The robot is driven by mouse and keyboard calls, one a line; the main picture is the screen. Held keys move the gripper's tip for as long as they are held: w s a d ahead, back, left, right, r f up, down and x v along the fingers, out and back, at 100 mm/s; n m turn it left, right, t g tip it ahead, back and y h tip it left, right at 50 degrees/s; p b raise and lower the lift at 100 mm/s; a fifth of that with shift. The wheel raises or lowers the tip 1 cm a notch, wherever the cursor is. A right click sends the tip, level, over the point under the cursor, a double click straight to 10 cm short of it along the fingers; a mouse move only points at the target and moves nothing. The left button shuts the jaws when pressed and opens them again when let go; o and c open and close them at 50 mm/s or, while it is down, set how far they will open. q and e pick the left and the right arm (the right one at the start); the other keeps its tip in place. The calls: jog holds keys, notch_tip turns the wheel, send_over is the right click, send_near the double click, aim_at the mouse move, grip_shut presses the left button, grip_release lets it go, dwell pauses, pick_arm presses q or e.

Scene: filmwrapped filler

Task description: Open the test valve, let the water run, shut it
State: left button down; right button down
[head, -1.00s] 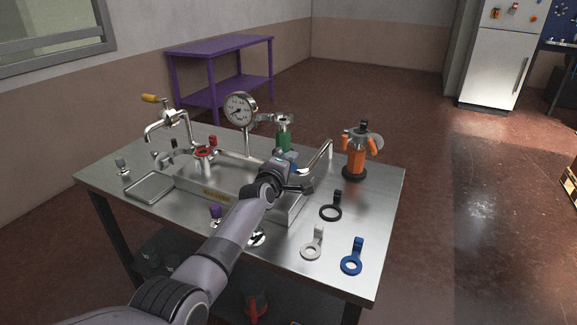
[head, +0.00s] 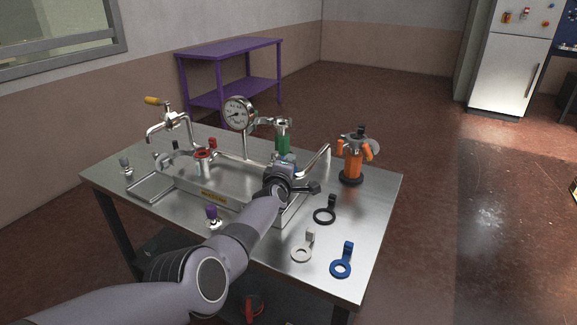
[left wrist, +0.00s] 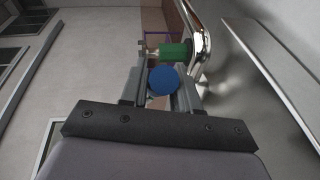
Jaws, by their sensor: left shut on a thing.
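A steel sink unit (head: 228,188) with pipework stands on the steel table. A round blue knob (left wrist: 163,81) sits between the fingers of my left gripper (left wrist: 162,88), which is shut on it. Beyond the knob, in the left wrist view, are a green cylinder (left wrist: 174,53) and a curved chrome pipe (left wrist: 201,35). In the head view the green cylinder (head: 283,144) stands just behind my left gripper (head: 284,166), whose wrist hides the knob and most of the fingers. A round pressure gauge (head: 238,113) rises behind the sink. I can make out no running water. My right gripper is not in view.
A red-wheeled valve (head: 204,155) and a tap with a yellow handle (head: 152,101) are at the left. An orange device (head: 354,162) stands at the right. Black (head: 325,215), white (head: 301,252) and blue (head: 341,267) ring-shaped tools lie at the front right.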

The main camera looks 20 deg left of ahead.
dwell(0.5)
pick_arm(q)
jog(key=c, duration=0.9)
grip_release()
jog(key=shift+s+r+p, duration=0.2)
jog(key=shift+s+p, duration=0.2)
jog(key=shift+p, duration=0.5)
jog(key=shift+s+d+r+p, duration=0.1)
jog(key=shift+s+p, duration=0.25)
jog(key=shift+p, duration=0.15)
jog(key=shift+s+d+r+p, duration=0.1)
jog(key=shift+s+p, duration=0.25)
jog(key=shift+p, duration=0.15)
jog(key=shift+s, duration=0.35)
jog(key=shift+s+d+p, duration=0.1)
jog(key=shift+s+p, duration=0.8)
jog(key=shift+s, duration=0.1)
jog(key=shift+s+d+r+p, duration=0.15)
jog(key=shift+s+p, duration=0.2)
jog(key=shift+s, duration=0.7)
